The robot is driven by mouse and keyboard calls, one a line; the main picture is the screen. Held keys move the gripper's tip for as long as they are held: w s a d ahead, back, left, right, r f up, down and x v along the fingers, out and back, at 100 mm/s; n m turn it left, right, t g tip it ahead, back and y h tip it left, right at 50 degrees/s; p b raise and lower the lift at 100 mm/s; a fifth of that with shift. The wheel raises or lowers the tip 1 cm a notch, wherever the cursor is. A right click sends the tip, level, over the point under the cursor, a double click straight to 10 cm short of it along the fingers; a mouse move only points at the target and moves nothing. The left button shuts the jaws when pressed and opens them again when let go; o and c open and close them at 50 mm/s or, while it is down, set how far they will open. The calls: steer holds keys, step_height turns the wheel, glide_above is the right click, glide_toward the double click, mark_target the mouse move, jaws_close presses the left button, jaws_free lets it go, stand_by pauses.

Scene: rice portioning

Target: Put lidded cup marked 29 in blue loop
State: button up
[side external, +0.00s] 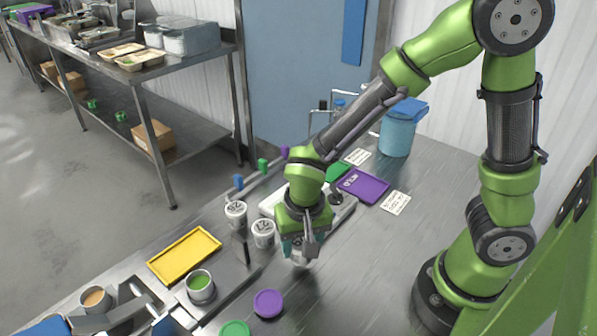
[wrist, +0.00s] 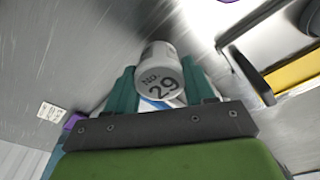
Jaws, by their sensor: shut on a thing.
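The lidded cup marked 29 (wrist: 160,78) is white and sits between the teal fingers of my gripper (wrist: 158,92), its lid facing the wrist camera. In the side external view my gripper (side external: 301,246) is shut on this cup, low over the steel table; the cup is mostly hidden, and whether it touches the table is unclear. A blue marker (side external: 238,182) stands on a rail behind the cups, left of a green marker (side external: 262,164) and a purple marker (side external: 284,152). I cannot make out the loop's opening.
Two other lidded white cups (side external: 236,212) (side external: 263,231) stand just left of my gripper. A yellow tray (side external: 186,255), a cup with green contents (side external: 200,286) and a purple disc (side external: 268,303) lie in front. Bare table shows right of my gripper.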

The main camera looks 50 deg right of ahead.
mark_target(301, 240)
step_height(301, 240, up, 6)
steer(key=shift+w+d+r, duration=0.15)
steer(key=w+d+r, duration=0.1)
steer(key=w+d, duration=0.4)
steer(key=d, duration=0.5)
steer(key=f, duration=0.7)
steer(key=shift+w+a+f, duration=0.1)
steer(key=shift+a, duration=0.1)
steer(key=o, duration=1.1)
steer(key=shift+f, duration=0.1)
steer(key=shift+o, duration=0.2)
step_height(301, 240, up, 12)
steer(key=s, duration=0.1)
steer(key=s+a+r+n+t+y, duration=0.1)
steer(key=s+r+n+t+y, duration=0.1)
steer(key=s+r+t, duration=0.4)
steer(key=s+r, duration=0.2)
steer(key=s, duration=0.2)
steer(key=shift+a+n+y, duration=0.15)
steer(key=shift+n+y, duration=0.25)
